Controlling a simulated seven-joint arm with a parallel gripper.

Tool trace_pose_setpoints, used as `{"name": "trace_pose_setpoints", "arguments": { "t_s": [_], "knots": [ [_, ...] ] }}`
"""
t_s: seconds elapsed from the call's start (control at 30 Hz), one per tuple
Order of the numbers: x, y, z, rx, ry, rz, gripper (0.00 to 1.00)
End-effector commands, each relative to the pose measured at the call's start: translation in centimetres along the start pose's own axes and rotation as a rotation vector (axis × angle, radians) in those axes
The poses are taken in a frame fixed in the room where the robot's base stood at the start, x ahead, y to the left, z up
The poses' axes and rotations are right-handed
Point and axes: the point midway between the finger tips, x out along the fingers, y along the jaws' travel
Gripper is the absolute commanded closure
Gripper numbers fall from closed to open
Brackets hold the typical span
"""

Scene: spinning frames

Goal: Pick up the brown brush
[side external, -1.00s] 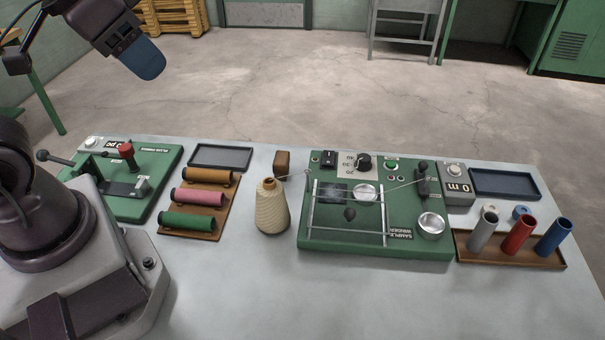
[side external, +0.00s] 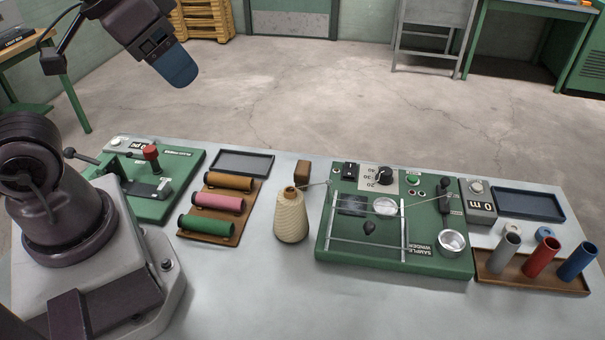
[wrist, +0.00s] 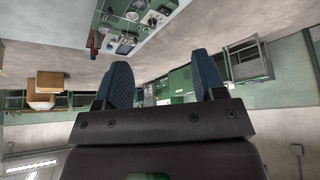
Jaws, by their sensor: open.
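A small brown block (side external: 302,171) stands at the back of the grey table, behind the cream yarn cone (side external: 291,216). It may be the brown brush; I cannot make out bristles. My gripper (side external: 177,68) is high in the air at the upper left of the side view, well away from the block. In the wrist view my gripper (wrist: 163,82) shows two blue fingers spread apart with nothing between them. The block cannot be made out in the wrist view.
A green winder board (side external: 330,240) with a wire frame stands right of the cone. A brown rack (side external: 226,226) of coloured rolls and a dark tray (side external: 242,163) lie left. Upright tubes stand in a brown tray (side external: 490,279) at right. The table's front middle is clear.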

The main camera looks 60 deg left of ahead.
Motion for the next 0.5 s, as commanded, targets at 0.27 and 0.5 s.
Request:
{"name": "trace_pose_setpoints", "arguments": {
  "t_s": [0.27,0.5],
  "knots": [
    [2.2,0.1,0.2,0.004,-0.110,0.009,0.36],
    [7.8,-0.2,-2.3,-0.068,-0.316,0.015,0.36]
  ]
}}
